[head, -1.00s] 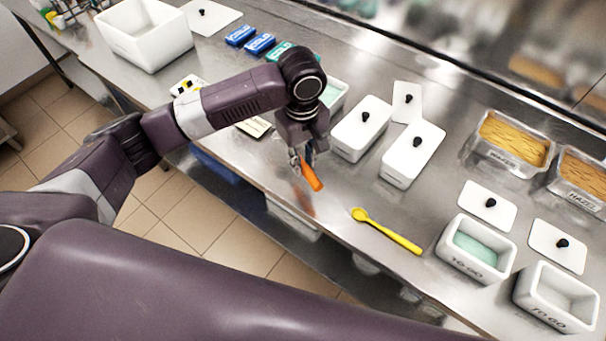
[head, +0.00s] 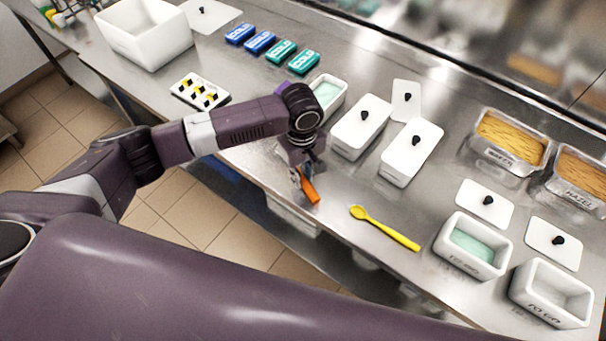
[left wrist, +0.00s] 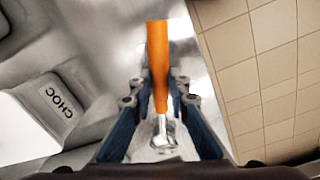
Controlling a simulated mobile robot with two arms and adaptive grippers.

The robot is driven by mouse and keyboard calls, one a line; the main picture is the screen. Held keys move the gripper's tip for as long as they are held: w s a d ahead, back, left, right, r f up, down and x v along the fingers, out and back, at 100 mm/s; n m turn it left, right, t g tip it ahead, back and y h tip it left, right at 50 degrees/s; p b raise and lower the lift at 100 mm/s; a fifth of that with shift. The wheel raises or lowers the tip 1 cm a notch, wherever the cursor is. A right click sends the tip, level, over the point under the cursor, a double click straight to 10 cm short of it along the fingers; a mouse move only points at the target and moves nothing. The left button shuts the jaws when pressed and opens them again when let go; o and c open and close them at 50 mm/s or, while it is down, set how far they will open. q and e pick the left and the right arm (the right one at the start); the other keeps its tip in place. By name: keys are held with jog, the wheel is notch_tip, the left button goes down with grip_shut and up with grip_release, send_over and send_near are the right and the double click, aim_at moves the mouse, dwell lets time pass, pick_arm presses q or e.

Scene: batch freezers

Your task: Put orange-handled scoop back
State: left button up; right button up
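The orange-handled scoop (head: 311,191) is at my left gripper (head: 300,172), low over the steel counter near its front edge. I cannot tell whether it touches the counter. In the left wrist view the orange handle (left wrist: 158,62) runs between the fingertips of my left gripper (left wrist: 158,90), which are close in on both sides, shut on it. Its metal end (left wrist: 165,137) lies between the fingers. A yellow spoon (head: 388,230) lies on the counter to the right. My right gripper is not in view.
Two white lidded tubs (head: 361,124) (head: 410,150) and an open tub with pale green content (head: 327,92) stand behind the gripper. A tub marked CHOC (left wrist: 52,105) shows in the left wrist view. More open tubs (head: 472,245) (head: 550,293) stand at right. The counter's front edge is close.

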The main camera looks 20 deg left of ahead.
aim_at(303, 180)
pick_arm(q)
jog(key=o, duration=0.4)
notch_tip(303, 180, up, 12)
jog(key=shift+s+r+b, duration=0.1)
jog(key=shift+r+b, duration=0.1)
jog(key=shift+b, duration=0.7)
